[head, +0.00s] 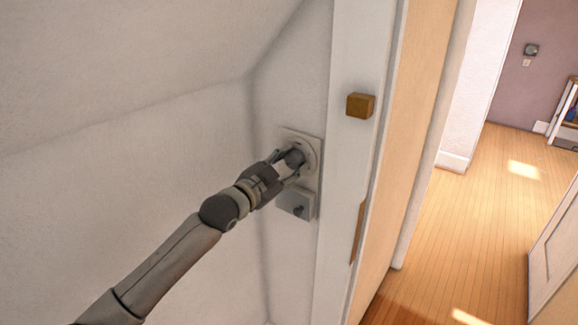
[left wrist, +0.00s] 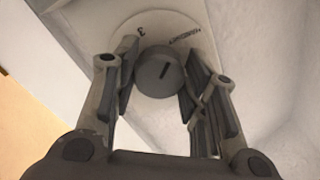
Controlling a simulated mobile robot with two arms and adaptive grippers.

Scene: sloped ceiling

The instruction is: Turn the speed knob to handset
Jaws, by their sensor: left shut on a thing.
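The speed knob (head: 296,157) is a dark grey round knob on a pale plate (head: 314,146) on the narrow wall. My left gripper (head: 290,162) is shut on it, with a finger on either side. The left wrist view shows the knob (left wrist: 160,72) face-on between the fingers (left wrist: 158,76), with a short dark slanted mark on its face. The plate's dial (left wrist: 160,24) has an upside-down "3" on the left and a small word on the right that looks like "HANDSET". The mark's upper end leans towards the word. My right gripper is not in view.
The sloped ceiling closes in above left. Open wooden floor (head: 480,200) lies beyond the doorway.

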